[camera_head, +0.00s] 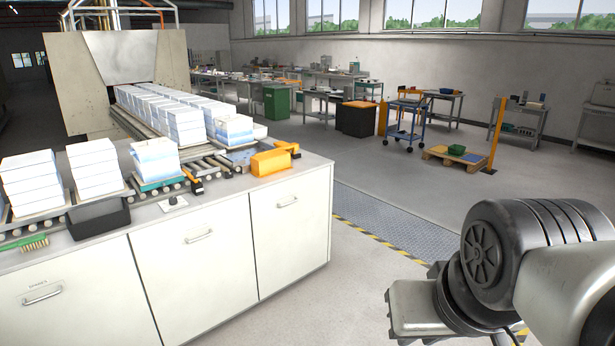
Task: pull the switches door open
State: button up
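A white cabinet under the roller conveyor fills the lower left. Its left front (60,310) has a bar handle (42,294) and a small label that seems to read "SPARES". The middle front (190,280) has a bar handle (199,237) and no label that I can read. The right front (290,240) has a bar handle (288,202), also with no readable label. I cannot tell which one is the switches door. All three fronts look shut. My arm's links show at the lower right, apart from the cabinet. My gripper's fingers are not in view.
Stacks of white boxes (38,185) stand on the conveyor above the cabinet. A black bin (97,217), a green brush (24,244) and an orange device (270,162) lie on top. The floor right of the cabinet is clear, with a grey grating (390,225).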

aim_at(290, 218)
jog(key=i+u, duration=0.4)
jog(key=i, duration=1.05)
jog(key=i+j+z, duration=0.2)
jog(key=i, duration=0.3)
jog(key=i+z, duration=0.15)
jog(key=i, duration=0.3)
jog(key=i+j+z, duration=0.2)
jog(key=i, duration=0.3)
jog(key=i+j+z, duration=0.2)
jog(key=i, duration=0.25)
jog(key=j, duration=0.1)
